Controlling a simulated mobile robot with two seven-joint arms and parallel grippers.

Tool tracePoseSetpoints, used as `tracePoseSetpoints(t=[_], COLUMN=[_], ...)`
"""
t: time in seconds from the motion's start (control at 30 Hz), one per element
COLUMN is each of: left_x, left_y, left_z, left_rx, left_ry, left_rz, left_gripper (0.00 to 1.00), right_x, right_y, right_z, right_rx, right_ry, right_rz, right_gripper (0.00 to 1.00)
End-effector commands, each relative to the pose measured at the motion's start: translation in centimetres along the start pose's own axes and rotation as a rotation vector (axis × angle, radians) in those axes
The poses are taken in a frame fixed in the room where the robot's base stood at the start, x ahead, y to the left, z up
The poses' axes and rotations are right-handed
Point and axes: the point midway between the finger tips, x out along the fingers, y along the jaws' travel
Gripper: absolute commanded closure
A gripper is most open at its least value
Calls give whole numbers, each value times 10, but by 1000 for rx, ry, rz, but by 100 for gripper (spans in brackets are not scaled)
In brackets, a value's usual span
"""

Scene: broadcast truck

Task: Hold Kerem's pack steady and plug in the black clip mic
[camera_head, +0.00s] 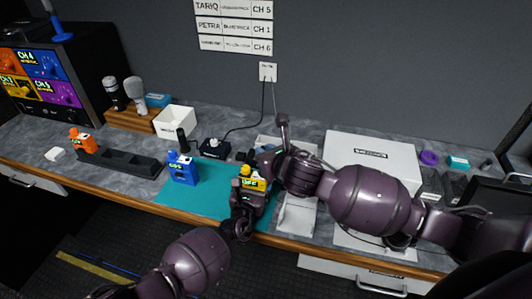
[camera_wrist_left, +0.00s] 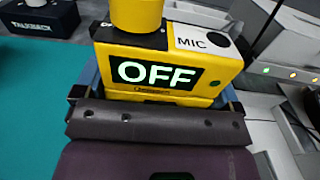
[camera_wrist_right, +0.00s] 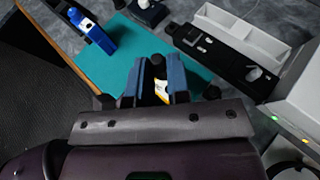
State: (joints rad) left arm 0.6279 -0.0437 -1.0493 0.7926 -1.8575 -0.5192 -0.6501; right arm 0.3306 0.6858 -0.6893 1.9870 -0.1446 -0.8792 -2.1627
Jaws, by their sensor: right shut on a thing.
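A yellow pack (camera_head: 252,184) stands at the right part of the teal mat. In the left wrist view the pack (camera_wrist_left: 165,72) faces me, its screen reading OFF, with a MIC label on top. My left gripper (camera_head: 246,193) has its fingers on both sides of the pack's lower body; a firm grip is not clear. My right gripper (camera_head: 262,163) is above the pack, shut on a small black piece (camera_wrist_right: 158,62), which looks like part of the black clip mic. A bit of yellow shows between its fingers. Whether the mic touches the pack's socket is hidden.
A blue pack (camera_head: 183,170) stands on the teal mat (camera_head: 208,196). An orange pack (camera_head: 80,142) is by a black tray (camera_head: 120,163). A black talkback box (camera_head: 214,149), a white bin (camera_head: 175,122) and a white case (camera_head: 372,160) stand behind. The mat's front is clear.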

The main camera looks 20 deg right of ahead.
Motion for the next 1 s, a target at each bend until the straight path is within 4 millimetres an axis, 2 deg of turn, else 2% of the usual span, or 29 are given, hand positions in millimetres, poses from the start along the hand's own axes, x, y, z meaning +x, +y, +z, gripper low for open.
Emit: tracePoseSetpoints(t=[0.53, 1.0], left_x=[0, 0], left_y=[0, 0], left_z=[0, 0], left_rx=[0, 0], left_ry=[0, 0], left_rz=[0, 0], left_gripper=[40, 40], right_x=[2, 15], right_y=[0, 0], right_z=[-4, -36], right_rx=[0, 1], right_ry=[0, 0], right_rz=[0, 0], right_gripper=[100, 100])
